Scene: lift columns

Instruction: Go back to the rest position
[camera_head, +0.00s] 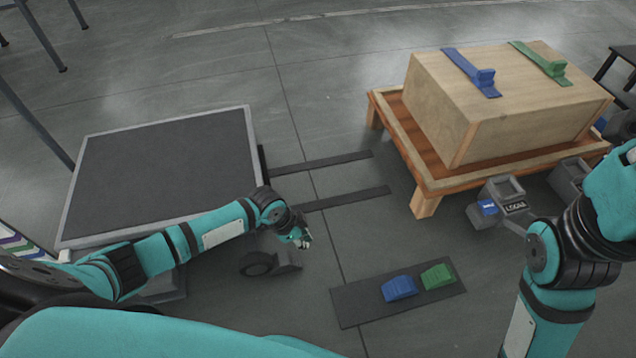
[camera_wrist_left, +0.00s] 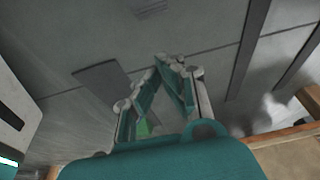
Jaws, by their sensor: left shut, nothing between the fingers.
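My left gripper (camera_head: 304,242) is at the end of the teal left arm, which reaches in from the left in the head view. It hangs over the floor beside the dark-topped platform. In the left wrist view my left gripper (camera_wrist_left: 166,62) has its fingertips together, with nothing held. My right arm (camera_head: 560,260) stands bent at the right edge of the head view. Its gripper is out of the picture.
A dark platform (camera_head: 160,170) with a grey rim stands at left. A wooden box (camera_head: 490,110) with blue and green straps sits on a low wooden stand (camera_head: 425,205). A dark mat (camera_head: 355,309) on the floor holds a blue block (camera_head: 399,288) and a green block (camera_head: 437,276).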

